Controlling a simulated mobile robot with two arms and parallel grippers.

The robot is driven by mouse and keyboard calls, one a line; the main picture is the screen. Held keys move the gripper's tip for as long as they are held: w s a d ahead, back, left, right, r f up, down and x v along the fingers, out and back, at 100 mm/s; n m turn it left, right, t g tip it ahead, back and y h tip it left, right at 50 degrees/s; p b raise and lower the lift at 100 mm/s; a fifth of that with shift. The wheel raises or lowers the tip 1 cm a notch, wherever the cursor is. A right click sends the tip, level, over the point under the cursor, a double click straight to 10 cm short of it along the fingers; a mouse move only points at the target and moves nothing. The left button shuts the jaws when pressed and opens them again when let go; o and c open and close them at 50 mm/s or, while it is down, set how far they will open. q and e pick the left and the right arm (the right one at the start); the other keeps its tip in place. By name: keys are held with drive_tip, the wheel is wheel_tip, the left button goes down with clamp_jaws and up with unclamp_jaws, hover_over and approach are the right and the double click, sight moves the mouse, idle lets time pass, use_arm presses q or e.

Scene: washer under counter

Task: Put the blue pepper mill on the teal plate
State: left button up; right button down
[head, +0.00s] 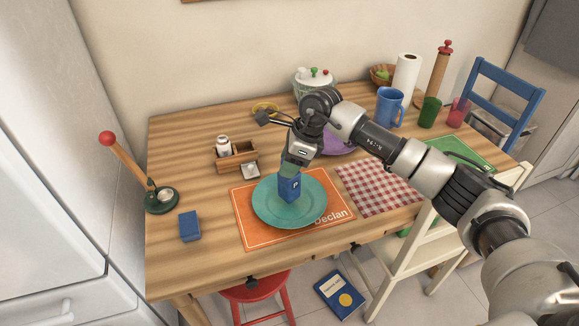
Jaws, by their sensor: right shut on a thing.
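The blue pepper mill (290,187) is upright at the middle of the teal plate (266,213), marked with a letter P. I cannot tell whether its base touches the plate or is just above it. My right gripper (297,163) comes down from above and is shut on the upper part of the mill, hiding its top. The teal plate lies on an orange placemat (246,237) with the name Declan. My left gripper is not in view.
A blue box (190,226) and a green-based holder with a red-knobbed stick (160,200) stand at left. A wooden caddy (238,157) is behind the plate. A checked cloth (375,190), purple plate (335,144), blue pitcher (388,107) and cups are to the right.

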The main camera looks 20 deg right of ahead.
wheel_tip(320, 180, down, 2)
drive_tip(key=c, duration=0.6)
unclamp_jaws()
drive_tip(key=shift+f, duration=0.1)
drive_tip(key=shift+d+r, duration=0.1)
drive_tip(key=shift+r, duration=0.15)
drive_tip(key=b+v, duration=0.1)
drive_tip(key=v, duration=1)
drive_tip(key=shift+d+r, duration=0.15)
drive_tip(key=shift+r, duration=0.15)
